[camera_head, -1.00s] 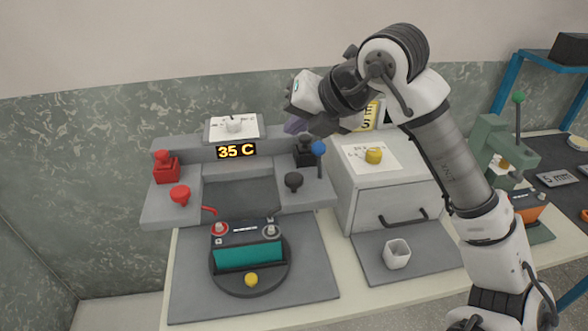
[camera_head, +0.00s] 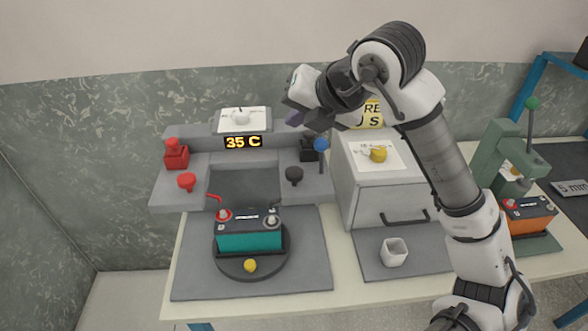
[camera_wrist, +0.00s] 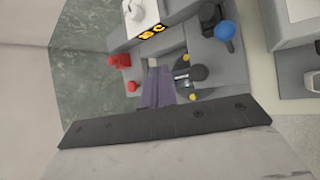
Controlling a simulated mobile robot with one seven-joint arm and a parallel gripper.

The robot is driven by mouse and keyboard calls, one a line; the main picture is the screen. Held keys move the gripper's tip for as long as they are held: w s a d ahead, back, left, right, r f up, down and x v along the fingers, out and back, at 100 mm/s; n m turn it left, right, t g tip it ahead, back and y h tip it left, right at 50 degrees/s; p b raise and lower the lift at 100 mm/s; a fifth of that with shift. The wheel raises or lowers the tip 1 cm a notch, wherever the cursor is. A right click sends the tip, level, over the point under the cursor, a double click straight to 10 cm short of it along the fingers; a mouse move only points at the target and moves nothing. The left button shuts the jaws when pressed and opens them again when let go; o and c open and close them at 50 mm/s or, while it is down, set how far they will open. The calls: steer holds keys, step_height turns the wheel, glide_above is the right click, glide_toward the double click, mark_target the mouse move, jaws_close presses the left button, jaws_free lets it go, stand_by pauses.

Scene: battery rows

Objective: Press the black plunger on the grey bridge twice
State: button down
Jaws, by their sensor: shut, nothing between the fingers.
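The grey bridge (camera_head: 230,165) stands at the back of the table with a lit "35 C" display (camera_head: 243,142). A black mushroom-shaped plunger (camera_head: 294,174) stands on its right part; the wrist view shows its round head (camera_wrist: 198,73) and pale stem. My gripper (camera_head: 295,117) is above and behind the plunger, apart from it. Its purple fingers (camera_wrist: 157,88) are together and empty. In the wrist view they lie beside the plunger's stem; the height gap cannot be told there.
A blue ball knob (camera_head: 320,145) and black block (camera_head: 307,152) are close behind the plunger. Red fittings (camera_head: 186,181) are on the bridge's left. A teal battery (camera_head: 248,240) sits on a round turntable in front. A grey cabinet (camera_head: 365,195) is to the right.

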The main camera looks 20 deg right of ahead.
steer(key=shift+f, duration=0.1)
steer(key=b, duration=0.5)
glide_above(292, 170)
steer(key=s, duration=0.2)
steer(key=f, duration=0.7)
steer(key=shift+w+d+f, duration=0.2)
steer(key=shift+d+f, duration=0.15)
steer(key=shift+f+b, duration=0.5)
steer(key=shift+b, duration=0.1)
steer(key=shift+f, duration=0.15)
stand_by(0.4)
steer(key=shift+f+b, duration=0.3)
steer(key=shift+b, duration=0.4)
steer(key=shift+f+b, duration=1)
steer(key=shift+b, duration=0.05)
stand_by(0.6)
steer(key=shift+r, duration=0.2)
steer(key=shift+r+p, duration=0.75)
steer(key=shift+r, duration=0.55)
